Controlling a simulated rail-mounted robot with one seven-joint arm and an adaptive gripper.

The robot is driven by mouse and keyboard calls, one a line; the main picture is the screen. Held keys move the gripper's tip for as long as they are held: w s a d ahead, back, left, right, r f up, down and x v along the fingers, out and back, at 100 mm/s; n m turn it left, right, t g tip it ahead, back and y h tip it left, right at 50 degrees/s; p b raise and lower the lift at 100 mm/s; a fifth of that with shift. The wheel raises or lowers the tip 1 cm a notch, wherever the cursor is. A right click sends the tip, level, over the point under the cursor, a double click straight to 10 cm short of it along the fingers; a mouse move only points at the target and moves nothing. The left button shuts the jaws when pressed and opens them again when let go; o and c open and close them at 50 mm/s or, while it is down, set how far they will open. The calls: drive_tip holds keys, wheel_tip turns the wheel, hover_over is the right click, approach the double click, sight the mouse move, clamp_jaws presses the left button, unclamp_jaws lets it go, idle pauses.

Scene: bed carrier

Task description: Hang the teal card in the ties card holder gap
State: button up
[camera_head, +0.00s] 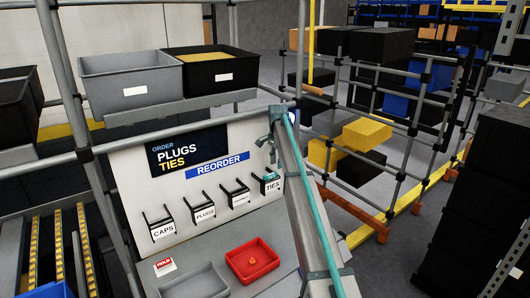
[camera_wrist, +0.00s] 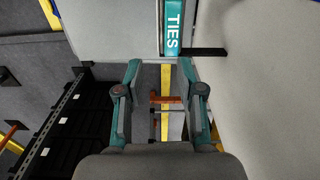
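The teal card (camera_wrist: 173,42), marked TIES, is at the top of the wrist view, partly cut off by the frame edge. In the head view a small teal strip (camera_head: 271,176) shows at the ties card holder (camera_head: 262,187), the rightmost on the sloped board. The holder's black part (camera_wrist: 208,51) is beside the card in the wrist view. I cannot tell how deep the card sits in the gap. My gripper (camera_wrist: 159,64) has its fingers apart with nothing between them, and the card is beyond the fingertips. In the head view my gripper (camera_head: 270,144) is above the holder.
Three other holders, including caps (camera_head: 162,229) and plugs (camera_head: 205,214), stand to the left. A red tray (camera_head: 235,262) and a grey tray (camera_head: 195,280) lie below them. Grey (camera_head: 130,88) and black (camera_head: 205,82) bins sit above the board. Frame posts and rails surround the station.

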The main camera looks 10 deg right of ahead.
sight(270, 174)
drive_tip(key=a, duration=0.1)
drive_tip(key=a+r, duration=0.1)
drive_tip(key=r, duration=0.1)
drive_tip(key=shift+w+a, duration=0.25)
drive_tip(key=shift+a, duration=0.15)
drive_tip(key=shift+f+b, duration=1.2)
drive_tip(key=shift+f, duration=2.85)
clamp_jaws()
drive_tip(key=shift+r, duration=0.1)
wheel_tip(270, 174, up, 9)
drive_tip(key=p, duration=0.3)
drive_tip(key=shift+r+p, duration=0.2)
drive_tip(key=shift+p, duration=0.2)
